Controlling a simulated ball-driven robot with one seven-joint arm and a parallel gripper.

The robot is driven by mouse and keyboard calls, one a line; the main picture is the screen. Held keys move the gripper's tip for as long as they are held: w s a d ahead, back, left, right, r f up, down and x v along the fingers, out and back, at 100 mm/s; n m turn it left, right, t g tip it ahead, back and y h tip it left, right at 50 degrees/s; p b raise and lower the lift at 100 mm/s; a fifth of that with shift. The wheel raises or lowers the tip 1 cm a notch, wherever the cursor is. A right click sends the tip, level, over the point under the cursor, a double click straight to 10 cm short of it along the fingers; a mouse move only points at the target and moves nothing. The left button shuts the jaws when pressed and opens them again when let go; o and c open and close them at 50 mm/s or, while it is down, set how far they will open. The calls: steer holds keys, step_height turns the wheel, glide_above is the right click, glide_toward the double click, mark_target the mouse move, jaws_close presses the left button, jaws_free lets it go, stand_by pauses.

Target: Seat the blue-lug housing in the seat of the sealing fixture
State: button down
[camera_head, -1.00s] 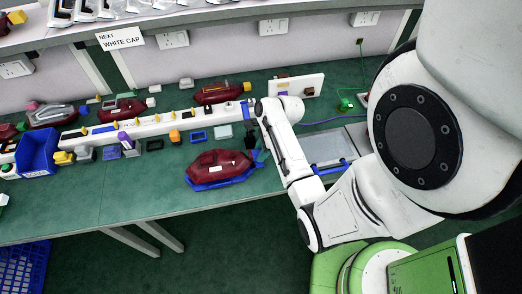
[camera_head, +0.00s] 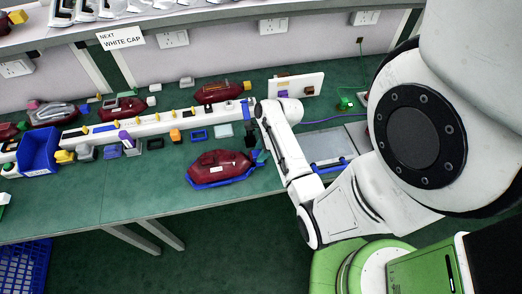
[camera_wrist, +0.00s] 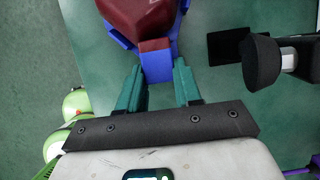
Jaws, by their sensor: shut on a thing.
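The dark red housing (camera_head: 222,162) lies over a blue cradle-like fixture (camera_head: 206,185) near the table's front edge. Blue edges show along its near side. In the wrist view the housing (camera_wrist: 140,16) is at the top, with blue brackets (camera_wrist: 118,38) beside it. My gripper (camera_wrist: 156,72) has its teal fingers shut on a blue block with a red top (camera_wrist: 155,62) at the housing's near end, apparently its lug. In the head view my gripper (camera_head: 259,158) is at the housing's right end. Whether the housing is fully down in the seat cannot be told.
A dark cylindrical part (camera_wrist: 265,62) stands close to the right of my gripper in the wrist view. A white rail (camera_head: 150,127) with yellow pegs runs behind the housing. A blue bin (camera_head: 38,150) is at left. The table in front-left is clear.

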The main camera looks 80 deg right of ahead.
steer(key=shift+f, duration=0.9)
steer(key=c, duration=0.7)
jaws_free()
steer(key=v, duration=1.1)
steer(key=shift+b, duration=0.3)
